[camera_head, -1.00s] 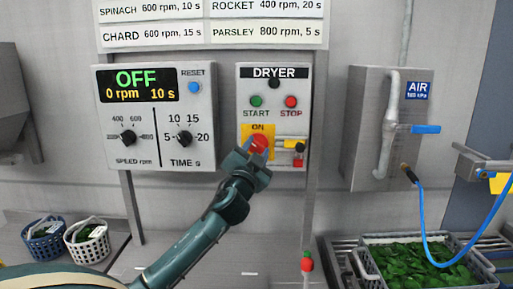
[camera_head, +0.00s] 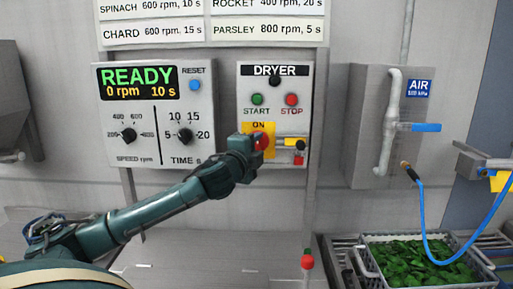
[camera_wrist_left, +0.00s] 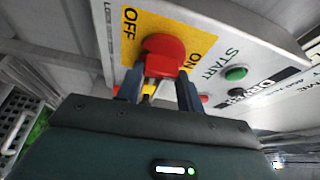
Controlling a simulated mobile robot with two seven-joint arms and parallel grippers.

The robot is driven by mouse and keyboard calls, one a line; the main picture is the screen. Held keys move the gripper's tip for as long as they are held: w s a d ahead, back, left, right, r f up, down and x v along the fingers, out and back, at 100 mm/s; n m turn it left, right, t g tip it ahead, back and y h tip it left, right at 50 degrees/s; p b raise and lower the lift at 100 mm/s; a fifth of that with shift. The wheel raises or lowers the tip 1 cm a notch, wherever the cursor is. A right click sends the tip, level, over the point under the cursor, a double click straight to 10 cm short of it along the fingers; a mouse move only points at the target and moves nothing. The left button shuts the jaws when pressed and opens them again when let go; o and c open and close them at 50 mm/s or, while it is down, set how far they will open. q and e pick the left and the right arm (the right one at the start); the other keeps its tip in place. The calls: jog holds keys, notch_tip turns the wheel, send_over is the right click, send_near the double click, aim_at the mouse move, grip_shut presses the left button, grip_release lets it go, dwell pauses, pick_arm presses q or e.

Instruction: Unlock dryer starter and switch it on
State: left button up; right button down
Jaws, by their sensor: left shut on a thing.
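The dryer starter box (camera_head: 246,90) is on the wall, with a green START button (camera_head: 257,100), a red STOP button (camera_head: 292,100) and a yellow plate (camera_head: 270,127) marked ON. The plate carries a red rotary switch handle (camera_head: 262,141). My left gripper (camera_head: 254,143) is at the handle, and in the left wrist view its two fingers (camera_wrist_left: 160,90) are shut on the red handle (camera_wrist_left: 163,50). ON and OFF labels show beside it there. A red lock-like piece (camera_head: 299,159) hangs at the box's lower right. My right gripper is not in view.
The control panel (camera_head: 155,76) left of the starter reads READY, 0 rpm, 10 s. A red-topped post (camera_head: 307,260) stands below the starter. At right are an air box (camera_head: 362,115), a blue hose (camera_head: 422,220) and a crate of greens (camera_head: 370,243).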

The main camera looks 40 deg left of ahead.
pick_arm(q)
jog(key=shift+m, duration=0.4)
jog(key=o, duration=1)
